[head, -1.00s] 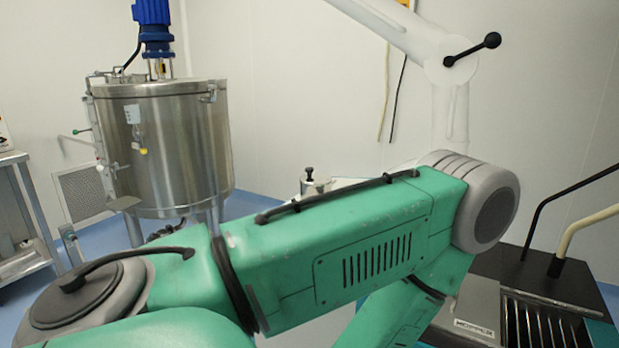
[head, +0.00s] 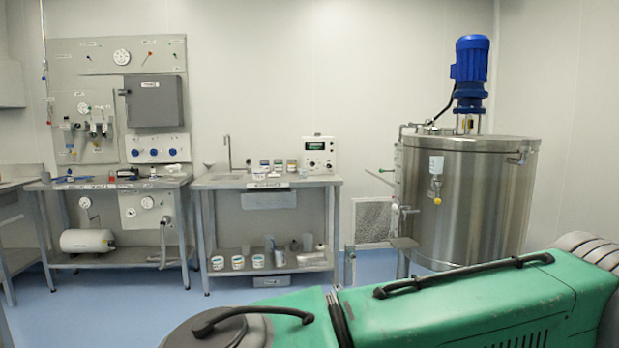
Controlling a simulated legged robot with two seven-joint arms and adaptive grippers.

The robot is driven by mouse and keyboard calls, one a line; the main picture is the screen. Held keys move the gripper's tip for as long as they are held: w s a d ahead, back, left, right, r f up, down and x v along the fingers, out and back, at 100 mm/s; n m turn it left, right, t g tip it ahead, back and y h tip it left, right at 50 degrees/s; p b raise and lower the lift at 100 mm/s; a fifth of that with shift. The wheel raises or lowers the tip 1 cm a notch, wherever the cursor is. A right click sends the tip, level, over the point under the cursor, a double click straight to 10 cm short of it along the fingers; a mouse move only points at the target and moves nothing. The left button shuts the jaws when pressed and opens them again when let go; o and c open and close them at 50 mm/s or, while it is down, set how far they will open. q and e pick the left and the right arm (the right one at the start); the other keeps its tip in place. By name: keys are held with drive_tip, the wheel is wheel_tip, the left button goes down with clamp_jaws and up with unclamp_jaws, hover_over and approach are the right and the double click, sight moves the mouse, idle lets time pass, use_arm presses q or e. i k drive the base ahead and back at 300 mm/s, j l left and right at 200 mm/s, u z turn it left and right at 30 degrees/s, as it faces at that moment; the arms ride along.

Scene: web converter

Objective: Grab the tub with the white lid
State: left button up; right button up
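Several small tubs or jars, one group (head: 277,166) among them, stand on the top of the grey workbench (head: 272,183) at the back wall. A white tub (head: 216,263) stands on its lower shelf, with a second white tub (head: 238,262) and a third white tub (head: 258,261) to its right. They are too small here to tell which has a white lid. All are far from me. Neither of my grippers is in view.
A tap (head: 230,153) and a white instrument box (head: 318,155) are on the bench. A steel tank (head: 470,195) with a blue motor (head: 469,73) stands right. Another bench (head: 108,185) stands left. Blue floor (head: 130,310) is clear before the benches. A green, handled link fills the lower right foreground.

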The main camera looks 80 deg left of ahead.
sight(257, 174)
drive_tip(key=u, duration=2.95)
drive_tip(key=i+z, duration=0.1)
drive_tip(key=i, duration=0.6)
drive_tip(key=i+j, duration=0.2)
drive_tip(key=i, duration=0.5)
drive_tip(key=i+j+z, duration=0.15)
drive_tip(key=i, duration=0.6)
drive_tip(key=i+z, duration=0.45)
drive_tip(key=i, duration=1.6)
